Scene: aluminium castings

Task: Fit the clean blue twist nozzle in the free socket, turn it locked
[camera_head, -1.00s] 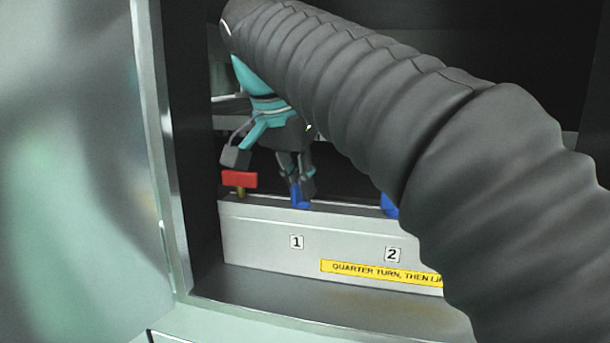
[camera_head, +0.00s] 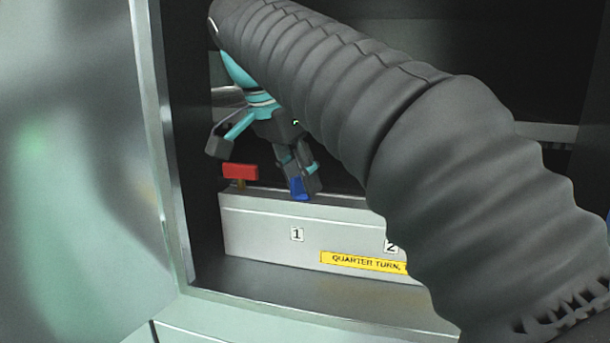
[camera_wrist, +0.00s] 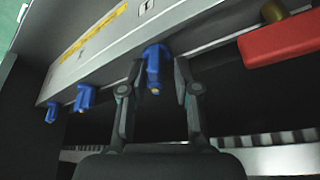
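A blue nozzle (camera_wrist: 155,68) stands at position 1 of the pale metal block (camera_head: 255,225), the end nearest the red handle. It also shows in the head view (camera_head: 298,188), low between my fingers. My gripper (camera_wrist: 158,72) has one finger on each side of this nozzle. The fingers are apart, and a gap shows beside the nozzle in the wrist view, clearest on the right. In the head view my gripper (camera_head: 301,182) is tilted over the block. The nozzle's base and any locking lugs are too small to make out.
A red handle (camera_head: 240,172) on a brass stem stands close left of position 1. Two more blue nozzles (camera_wrist: 85,97) (camera_wrist: 51,113) sit along the block. A yellow label (camera_head: 362,262) is on its front. The metal cabinet frame (camera_head: 165,150) borders the opening at left.

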